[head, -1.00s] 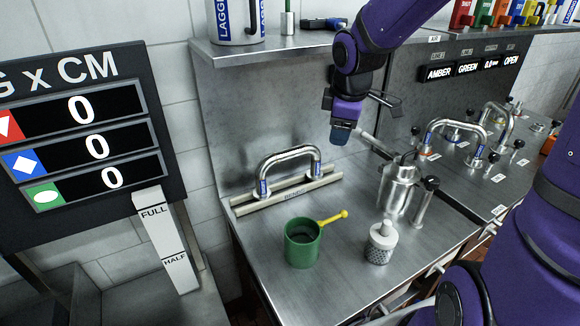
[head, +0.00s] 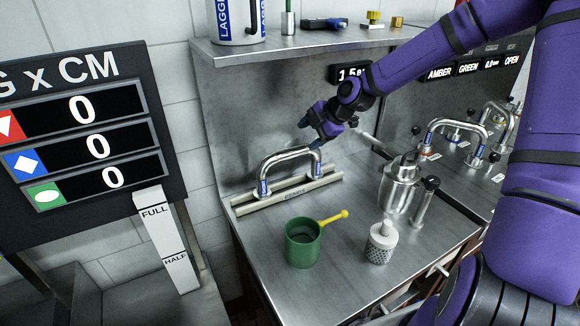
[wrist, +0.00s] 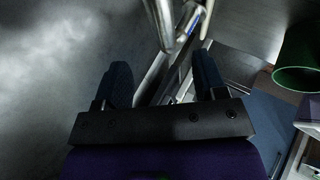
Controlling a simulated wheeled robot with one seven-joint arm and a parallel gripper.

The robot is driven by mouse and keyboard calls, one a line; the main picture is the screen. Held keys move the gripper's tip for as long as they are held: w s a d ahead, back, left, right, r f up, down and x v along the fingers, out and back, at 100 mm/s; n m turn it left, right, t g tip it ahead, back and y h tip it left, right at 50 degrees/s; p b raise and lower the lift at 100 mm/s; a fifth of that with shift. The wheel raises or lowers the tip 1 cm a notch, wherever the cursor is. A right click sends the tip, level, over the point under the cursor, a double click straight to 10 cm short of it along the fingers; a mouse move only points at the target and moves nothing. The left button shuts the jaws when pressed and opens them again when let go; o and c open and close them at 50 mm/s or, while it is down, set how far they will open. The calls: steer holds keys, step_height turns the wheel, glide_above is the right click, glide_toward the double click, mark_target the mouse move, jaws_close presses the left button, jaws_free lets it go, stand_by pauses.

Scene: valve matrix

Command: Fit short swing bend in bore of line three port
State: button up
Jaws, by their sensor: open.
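A shiny U-shaped pipe bend (head: 287,157) with blue-labelled ends stands upright on a metal rack (head: 286,196) at the back left of the bench; no printed length is readable. Another U-shaped bend (head: 455,124) stands among the ports at right. My arm hides part of that area, and I cannot pick out the line three port.
A shelf (head: 290,47) overhangs the back. A scoreboard (head: 85,125) is at left.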

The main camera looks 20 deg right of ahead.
mark_target(293, 151)
steer(key=shift+x, duration=5.35)
steer(key=shift+s+d+f, duration=0.15)
jaws_close()
